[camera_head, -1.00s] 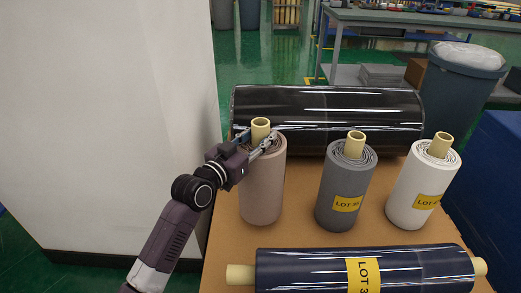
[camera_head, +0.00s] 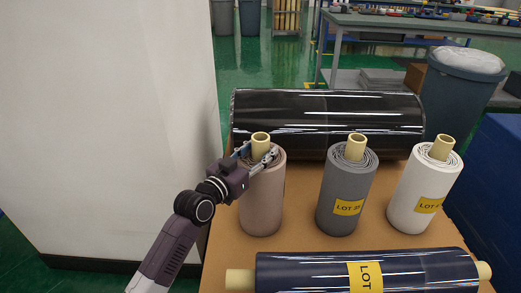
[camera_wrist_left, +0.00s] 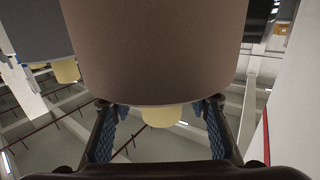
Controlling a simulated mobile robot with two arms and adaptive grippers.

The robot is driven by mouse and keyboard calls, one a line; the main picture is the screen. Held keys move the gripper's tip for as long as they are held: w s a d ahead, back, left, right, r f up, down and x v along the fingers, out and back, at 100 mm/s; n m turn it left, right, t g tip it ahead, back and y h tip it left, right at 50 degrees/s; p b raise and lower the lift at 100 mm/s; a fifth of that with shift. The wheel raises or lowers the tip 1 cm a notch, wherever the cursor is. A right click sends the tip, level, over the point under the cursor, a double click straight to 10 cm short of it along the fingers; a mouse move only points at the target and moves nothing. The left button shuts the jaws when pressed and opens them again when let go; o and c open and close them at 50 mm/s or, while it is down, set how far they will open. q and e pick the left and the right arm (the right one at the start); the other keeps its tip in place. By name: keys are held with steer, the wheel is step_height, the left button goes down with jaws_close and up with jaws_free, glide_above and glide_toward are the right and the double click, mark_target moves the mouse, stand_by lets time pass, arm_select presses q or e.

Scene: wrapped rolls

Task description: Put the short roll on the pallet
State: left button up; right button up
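A short beige roll (camera_head: 262,205) stands upright at the left of a brown surface (camera_head: 300,190), which appears to be the pallet top. A pale yellow core (camera_head: 260,143) sticks out of its top. My left gripper (camera_head: 257,154) is at the top of this roll with its fingers on either side of the core. In the left wrist view the beige roll (camera_wrist_left: 155,50) fills the upper middle. Its core (camera_wrist_left: 161,116) lies between the fingers (camera_wrist_left: 160,130), with a visible gap on both sides, so the gripper looks open. My right gripper is not in view.
A grey roll (camera_head: 345,195) and a white roll (camera_head: 422,195) stand to the right. A long black roll (camera_head: 330,115) lies behind, and a navy roll (camera_head: 320,272) lies in front. A white wall (camera_head: 110,130) is close on the left; a blue block (camera_head: 495,165) is at right.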

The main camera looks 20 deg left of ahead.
arm_select(q)
steer(key=shift+o, duration=0.5)
steer(key=shift+r, duration=0.1)
steer(key=shift+s, duration=0.15)
steer(key=p+v, duration=0.1)
steer(key=v, duration=1)
steer(key=shift+s, duration=0.35)
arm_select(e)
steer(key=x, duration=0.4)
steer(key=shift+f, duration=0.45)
arm_select(q)
steer(key=shift+a, duration=0.1)
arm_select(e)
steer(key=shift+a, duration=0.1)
